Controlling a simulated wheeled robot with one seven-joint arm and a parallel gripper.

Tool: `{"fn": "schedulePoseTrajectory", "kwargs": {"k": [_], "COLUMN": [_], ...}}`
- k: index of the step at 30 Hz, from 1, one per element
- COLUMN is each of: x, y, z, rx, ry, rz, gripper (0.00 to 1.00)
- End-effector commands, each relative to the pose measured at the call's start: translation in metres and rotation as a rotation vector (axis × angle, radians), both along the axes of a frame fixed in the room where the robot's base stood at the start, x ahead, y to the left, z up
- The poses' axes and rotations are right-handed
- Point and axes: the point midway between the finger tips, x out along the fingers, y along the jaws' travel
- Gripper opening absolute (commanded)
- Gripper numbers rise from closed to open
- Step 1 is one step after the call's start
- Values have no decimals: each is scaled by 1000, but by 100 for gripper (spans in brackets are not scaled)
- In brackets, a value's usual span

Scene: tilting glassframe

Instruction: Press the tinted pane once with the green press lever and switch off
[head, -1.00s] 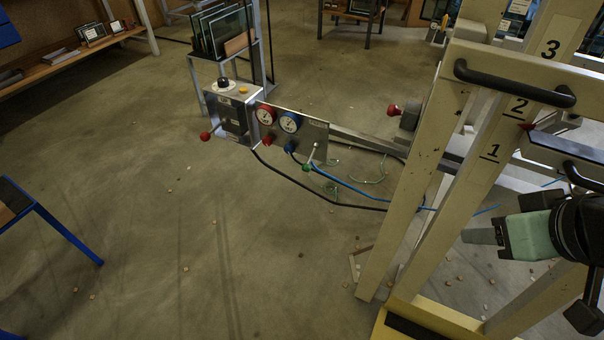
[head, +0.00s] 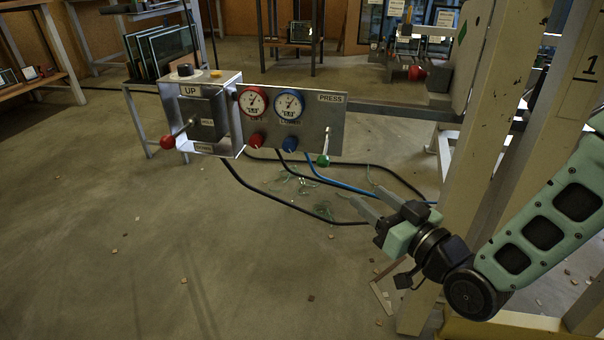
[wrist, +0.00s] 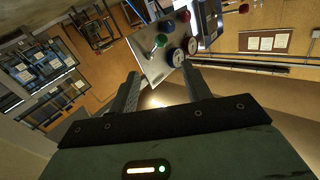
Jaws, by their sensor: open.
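The green press lever (head: 324,160) hangs below the right end of the metal control panel (head: 337,115), under a PRESS label. Its green knob also shows in the wrist view (wrist: 161,40). The grey switch box (head: 203,90), with UP and DOWN labels, a black knob and a yellow button on top and a red-knobbed lever (head: 168,142), stands left of the panel. My gripper (head: 362,200) is open and empty, below and right of the green knob and apart from it. In the wrist view the panel shows beyond the fingers. I cannot make out the tinted pane.
A red gauge (head: 254,101) and a blue gauge (head: 289,104) with matching knobs sit on the panel. Black and blue hoses (head: 270,199) hang below it. The beige frame post (head: 500,140) stands right, close to my arm. Open floor (head: 150,260) lies front left.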

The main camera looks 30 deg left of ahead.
Motion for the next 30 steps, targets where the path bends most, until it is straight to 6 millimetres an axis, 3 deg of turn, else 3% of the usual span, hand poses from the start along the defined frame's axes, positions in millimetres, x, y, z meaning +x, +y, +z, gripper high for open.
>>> {"fn": "schedulePoseTrajectory", "kwargs": {"k": [8, 24, 30], "x": [11, 67, 83], "y": [19, 113, 139], "z": [-4, -6, -4], "rx": [19, 18, 17], "ry": [-11, -9, -8], "rz": [1, 0, 0], "gripper": [48, 48, 48]}}
